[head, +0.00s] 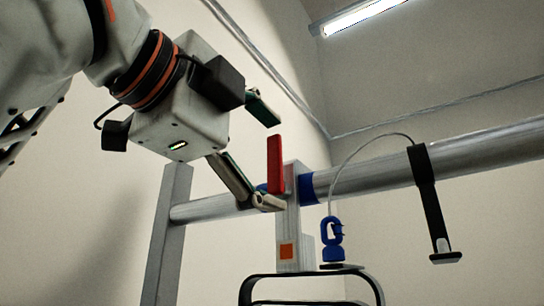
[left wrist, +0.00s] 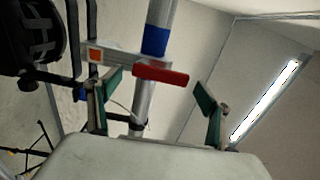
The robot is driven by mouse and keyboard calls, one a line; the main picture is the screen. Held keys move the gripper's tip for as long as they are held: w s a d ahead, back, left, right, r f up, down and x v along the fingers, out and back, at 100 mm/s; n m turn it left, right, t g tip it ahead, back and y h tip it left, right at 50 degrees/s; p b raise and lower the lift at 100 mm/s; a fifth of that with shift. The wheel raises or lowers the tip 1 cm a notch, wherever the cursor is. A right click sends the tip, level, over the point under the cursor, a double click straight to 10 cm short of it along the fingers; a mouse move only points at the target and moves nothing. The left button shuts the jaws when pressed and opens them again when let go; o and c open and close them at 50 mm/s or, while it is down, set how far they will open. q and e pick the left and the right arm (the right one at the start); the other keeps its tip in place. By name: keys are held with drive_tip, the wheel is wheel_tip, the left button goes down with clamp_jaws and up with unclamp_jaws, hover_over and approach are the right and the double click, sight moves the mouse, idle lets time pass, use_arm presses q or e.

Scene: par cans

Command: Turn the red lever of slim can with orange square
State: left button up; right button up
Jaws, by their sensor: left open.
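The red lever (head: 275,164) stands upright on a grey clamp at the horizontal pipe, above an orange square (head: 286,251) in the head view. My left gripper (head: 267,163) is open, one finger above the lever and one below left of it. In the left wrist view, the red lever (left wrist: 160,75) lies across the gap between the open green-padded fingers, and the orange square (left wrist: 95,56) is at the left. I cannot tell whether a finger touches the lever. The slim can's body is mostly out of the head view. My right gripper is not in view.
A grey horizontal pipe (head: 380,170) crosses the scene, with a blue band (head: 308,188) near the lever. A blue carabiner (head: 331,240) hangs on a thin cable, and a black strap (head: 428,200) hangs at right. A black bracket (head: 312,277) is below.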

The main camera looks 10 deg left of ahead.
use_arm(q)
drive_tip(key=v, duration=1.1)
drive_tip(key=shift+s+r, duration=0.1)
